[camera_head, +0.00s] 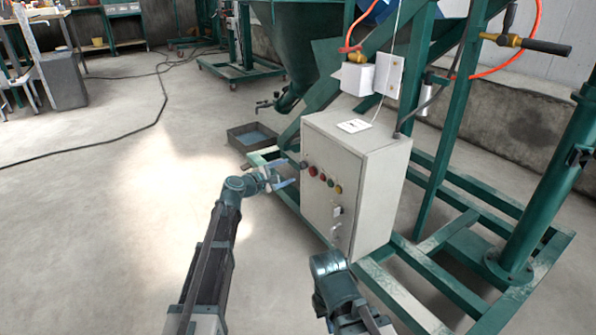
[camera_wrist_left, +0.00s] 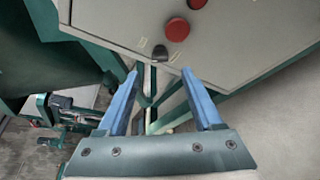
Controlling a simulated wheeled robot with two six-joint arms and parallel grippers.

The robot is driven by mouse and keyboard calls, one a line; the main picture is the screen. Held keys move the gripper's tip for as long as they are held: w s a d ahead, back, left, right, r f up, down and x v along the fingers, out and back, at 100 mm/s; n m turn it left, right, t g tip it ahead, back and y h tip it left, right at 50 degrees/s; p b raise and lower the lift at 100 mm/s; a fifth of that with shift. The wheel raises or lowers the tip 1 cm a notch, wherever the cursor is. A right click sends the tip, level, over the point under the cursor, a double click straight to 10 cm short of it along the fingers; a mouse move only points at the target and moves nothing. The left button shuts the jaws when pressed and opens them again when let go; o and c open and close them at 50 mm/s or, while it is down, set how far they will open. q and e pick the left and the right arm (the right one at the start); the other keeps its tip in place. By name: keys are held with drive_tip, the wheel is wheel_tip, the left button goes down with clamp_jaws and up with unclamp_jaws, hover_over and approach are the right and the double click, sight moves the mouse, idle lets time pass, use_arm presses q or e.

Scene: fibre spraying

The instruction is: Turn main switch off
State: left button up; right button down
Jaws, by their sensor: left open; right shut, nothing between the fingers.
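The control box (camera_head: 357,190) is pale grey with a row of knobs and buttons on its front. A dark knob (camera_head: 303,165), probably the main switch, is at the left end of the row. In the left wrist view the dark knob (camera_wrist_left: 169,55) sits below a red button (camera_wrist_left: 177,29). My left gripper (camera_head: 284,173) is open and empty at the left of the panel, with its blue fingers pointing at it. In the wrist view the knob is just beyond the gap between the fingertips (camera_wrist_left: 161,73), apparently untouched. My right arm is at the bottom; its gripper cannot be made out.
A green steel frame (camera_head: 447,205) surrounds the box, with a hopper (camera_head: 300,45) behind. A dark tray (camera_head: 252,136) lies on the floor behind my left gripper. An orange hose and brass valve (camera_head: 507,40) hang at upper right.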

sight(301, 166)
use_arm(q)
drive_tip(key=b+x, duration=0.1)
drive_tip(key=x, duration=0.6)
drive_tip(key=shift+w+d, duration=0.1)
clamp_jaws()
